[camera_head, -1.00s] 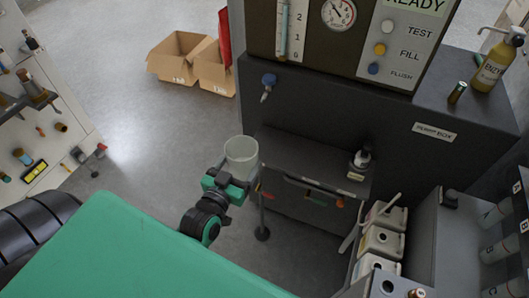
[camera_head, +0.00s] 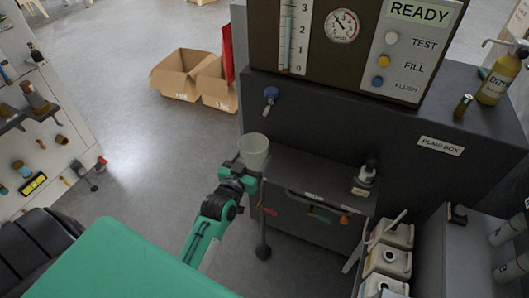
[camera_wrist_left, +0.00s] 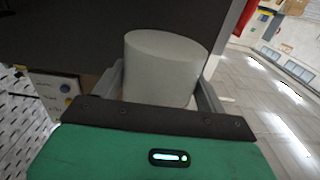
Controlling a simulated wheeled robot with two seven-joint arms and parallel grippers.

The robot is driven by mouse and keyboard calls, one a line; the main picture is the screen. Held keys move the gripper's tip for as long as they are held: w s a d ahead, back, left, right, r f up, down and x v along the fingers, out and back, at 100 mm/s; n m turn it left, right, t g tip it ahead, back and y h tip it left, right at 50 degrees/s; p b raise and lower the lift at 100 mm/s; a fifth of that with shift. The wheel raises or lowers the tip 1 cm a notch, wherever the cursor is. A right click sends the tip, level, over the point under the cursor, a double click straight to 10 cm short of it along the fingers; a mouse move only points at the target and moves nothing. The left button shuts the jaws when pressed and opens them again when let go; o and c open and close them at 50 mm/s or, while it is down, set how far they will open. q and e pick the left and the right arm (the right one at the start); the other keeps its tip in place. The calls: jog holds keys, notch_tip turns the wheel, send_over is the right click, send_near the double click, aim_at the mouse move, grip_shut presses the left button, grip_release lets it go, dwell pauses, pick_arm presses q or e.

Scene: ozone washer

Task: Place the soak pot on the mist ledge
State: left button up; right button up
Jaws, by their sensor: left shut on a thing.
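In the left wrist view the pot (camera_wrist_left: 163,65) fills the space between the two fingers. The mist ledge is probably the dark grey shelf (camera_head: 318,172) on the front of the pump box; no label names it. The pot is at the left end of this shelf, and I cannot tell whether it is over it. My right gripper is not in view.
The pump box (camera_head: 385,135) rises behind the shelf. Tools hang below the shelf's front edge. White canisters (camera_head: 388,258) stand at the lower right. Open cardboard boxes (camera_head: 195,78) are on the floor at the back left.

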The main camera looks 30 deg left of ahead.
aim_at(264, 138)
pick_arm(q)
jog(key=w, duration=0.9)
jog(key=shift+a+r+p, duration=0.15)
jog(key=shift+a+p, duration=0.1)
jog(key=shift+p, duration=0.05)
notch_tip(264, 138, down, 3)
jog(key=shift+r, duration=0.1)
notch_tip(264, 138, down, 4)
jog(key=shift+f, duration=0.1)
jog(key=shift+w, duration=0.15)
jog(key=shift+f, duration=0.15)
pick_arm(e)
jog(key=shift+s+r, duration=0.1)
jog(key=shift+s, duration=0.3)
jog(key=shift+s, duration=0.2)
pick_arm(q)
jog(key=shift+f, duration=0.2)
jog(key=o, duration=1.1)
jog(key=shift+c, duration=0.2)
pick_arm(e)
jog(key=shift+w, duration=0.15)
